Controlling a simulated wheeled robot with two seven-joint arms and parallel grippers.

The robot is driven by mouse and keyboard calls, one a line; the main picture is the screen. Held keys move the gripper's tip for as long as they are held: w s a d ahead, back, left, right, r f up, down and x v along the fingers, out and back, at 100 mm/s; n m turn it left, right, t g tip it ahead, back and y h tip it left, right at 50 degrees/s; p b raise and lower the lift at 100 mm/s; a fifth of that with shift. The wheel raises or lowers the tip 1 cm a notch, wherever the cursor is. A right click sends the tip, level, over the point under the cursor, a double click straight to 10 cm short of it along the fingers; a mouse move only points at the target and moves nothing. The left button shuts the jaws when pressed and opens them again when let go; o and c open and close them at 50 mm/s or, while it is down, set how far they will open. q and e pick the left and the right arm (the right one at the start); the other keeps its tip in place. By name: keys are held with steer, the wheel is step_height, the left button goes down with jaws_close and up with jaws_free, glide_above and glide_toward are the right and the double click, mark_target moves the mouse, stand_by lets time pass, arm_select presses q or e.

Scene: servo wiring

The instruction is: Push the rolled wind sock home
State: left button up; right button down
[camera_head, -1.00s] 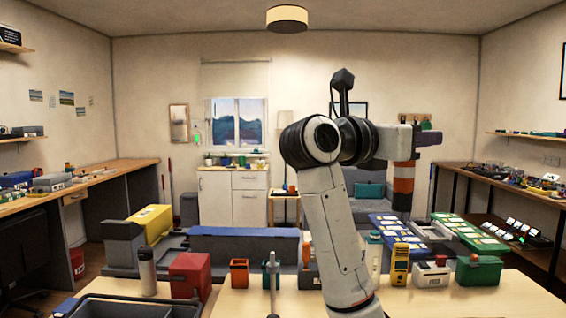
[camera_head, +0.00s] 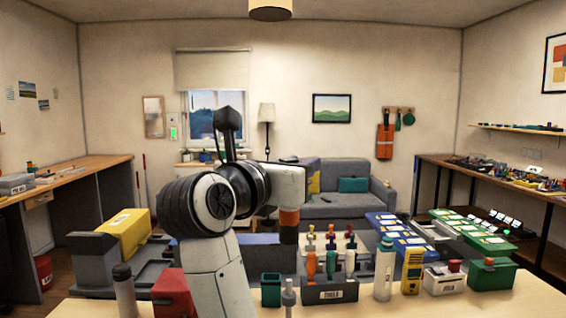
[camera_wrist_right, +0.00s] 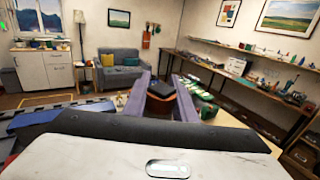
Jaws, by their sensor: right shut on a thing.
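My right gripper (camera_head: 305,178) is shut on the rolled wind sock, with its arm rising from the bottom of the head view. The sock shows as an orange band (camera_head: 289,217) above a dark lower end, hanging upright below the gripper. In the right wrist view, the two purple fingers (camera_wrist_right: 162,78) stand either side of a dark block with an orange edge (camera_wrist_right: 158,94). The sock's upper part is hidden by the gripper. I cannot tell whether its lower end touches anything. My left gripper is not in view.
A dark tool holder (camera_head: 330,291) with several handles, a teal cup (camera_head: 271,289), a white bottle (camera_head: 384,270) and a yellow meter (camera_head: 411,270) line the table. A red box (camera_head: 172,297) and yellow case (camera_head: 125,232) are left. Bare table shows at front right.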

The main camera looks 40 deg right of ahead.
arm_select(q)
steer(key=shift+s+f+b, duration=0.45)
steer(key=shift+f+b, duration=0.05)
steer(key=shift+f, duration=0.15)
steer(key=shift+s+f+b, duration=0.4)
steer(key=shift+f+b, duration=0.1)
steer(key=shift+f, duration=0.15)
arm_select(e)
steer(key=shift+s+f, duration=0.15)
steer(key=shift+f, duration=1.35)
steer(key=shift+s+f, duration=0.15)
steer(key=shift+f, duration=1.3)
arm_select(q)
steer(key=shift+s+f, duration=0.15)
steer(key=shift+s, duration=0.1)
arm_select(e)
steer(key=shift+s+a, duration=0.1)
steer(key=shift+a, duration=0.2)
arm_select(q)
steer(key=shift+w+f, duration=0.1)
arm_select(e)
steer(key=shift+d, duration=0.1)
arm_select(q)
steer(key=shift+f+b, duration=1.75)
steer(key=shift+b, duration=0.1)
arm_select(e)
steer(key=shift+f, duration=2)
steer(key=c, duration=1.4)
jaws_free()
